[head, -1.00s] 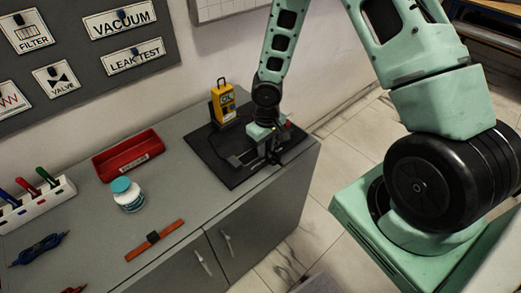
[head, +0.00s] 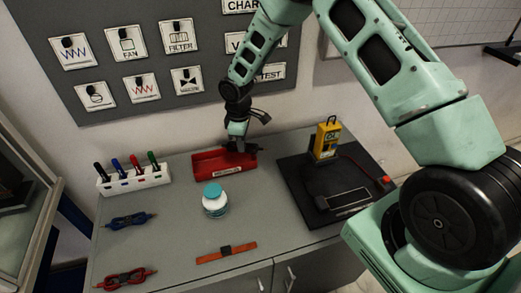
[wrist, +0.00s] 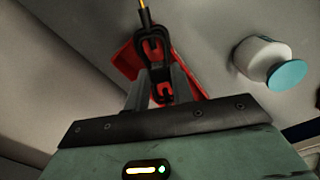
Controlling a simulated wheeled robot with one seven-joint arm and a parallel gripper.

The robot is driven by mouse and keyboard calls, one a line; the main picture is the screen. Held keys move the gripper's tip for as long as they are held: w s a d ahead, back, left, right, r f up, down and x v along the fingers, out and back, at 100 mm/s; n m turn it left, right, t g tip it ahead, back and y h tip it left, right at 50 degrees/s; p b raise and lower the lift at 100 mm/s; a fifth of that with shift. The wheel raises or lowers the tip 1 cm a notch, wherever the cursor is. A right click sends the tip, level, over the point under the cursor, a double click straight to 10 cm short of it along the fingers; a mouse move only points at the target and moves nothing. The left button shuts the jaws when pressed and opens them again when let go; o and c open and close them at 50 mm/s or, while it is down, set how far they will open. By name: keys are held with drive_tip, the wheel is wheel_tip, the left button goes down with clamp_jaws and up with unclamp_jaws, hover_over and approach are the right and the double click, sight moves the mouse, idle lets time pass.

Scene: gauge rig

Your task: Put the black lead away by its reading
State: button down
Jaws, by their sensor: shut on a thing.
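My gripper (head: 238,147) is over the red tray (head: 210,171) at the back of the bench. In the wrist view my gripper (wrist: 160,80) is shut on the black lead (wrist: 148,27), a looped bundle with a thin yellowish end pointing away. The red tray (wrist: 125,62) lies behind the lead there. Whether the lead touches the tray I cannot tell. The yellow meter (head: 326,140) stands upright on the black mat (head: 292,172) to the right. Its display is too small to read.
A white bottle with a teal cap (head: 215,205) stands in front of the tray. A white pen rack (head: 133,182), a blue lead (head: 130,220) and a red lead (head: 125,278) are on the left. An orange strip (head: 226,254) lies near the front edge. Labelled cards hang on the wall board (head: 215,105).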

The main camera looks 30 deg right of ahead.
drive_tip(key=w+a+r+n, duration=0.1)
drive_tip(key=a, duration=0.1)
drive_tip(key=w+a+r+n, duration=0.1)
drive_tip(key=w+n, duration=0.1)
drive_tip(key=w+a+n+p, duration=0.1)
drive_tip(key=a+n, duration=0.1)
drive_tip(key=shift+w+a+r, duration=0.2)
drive_tip(key=shift+a+r, duration=0.1)
drive_tip(key=shift+r, duration=0.1)
drive_tip(key=shift+f+b, duration=2.8)
drive_tip(key=shift+f, duration=2.2)
drive_tip(key=c, duration=0.6)
unclamp_jaws()
drive_tip(key=shift+c, duration=0.2)
drive_tip(key=shift+r, duration=0.15)
drive_tip(key=shift+r+p, duration=2.35)
drive_tip(key=shift+r, duration=1.6)
